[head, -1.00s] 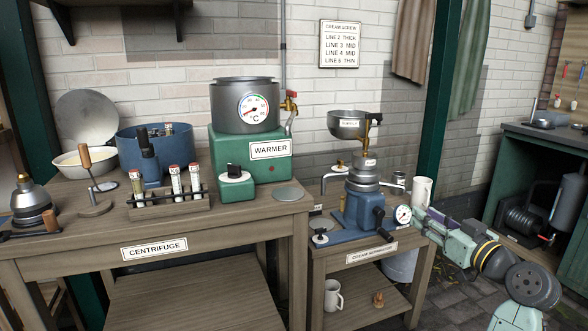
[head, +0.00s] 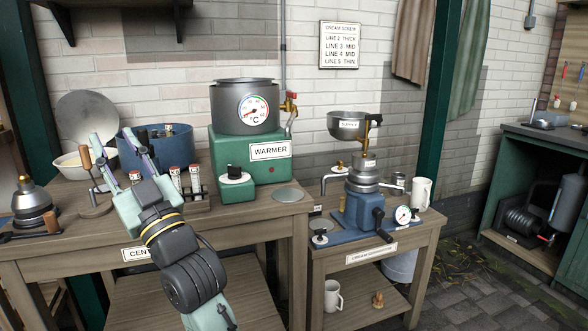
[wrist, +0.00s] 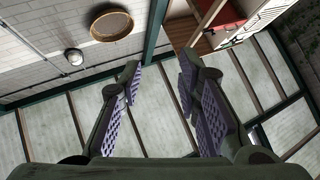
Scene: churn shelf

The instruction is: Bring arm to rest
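My gripper (head: 121,163) is in front of the left table in the head view, pointing up and to the left. Its two fingers are spread apart with nothing between them. In the wrist view the open fingers (wrist: 160,105) frame the ceiling and upper wall, and the gap between the pads is empty. My arm hides part of the "CENTRIFUGE" label, part of the test tube rack (head: 201,204) and part of the blue centrifuge tub (head: 176,143).
The left table (head: 262,212) carries a green warmer (head: 226,150), a wooden-handled lever (head: 87,159) and a pale bowl (head: 68,162). The cream separator (head: 360,205) stands on the right table, with a white mug (head: 421,192) beside it.

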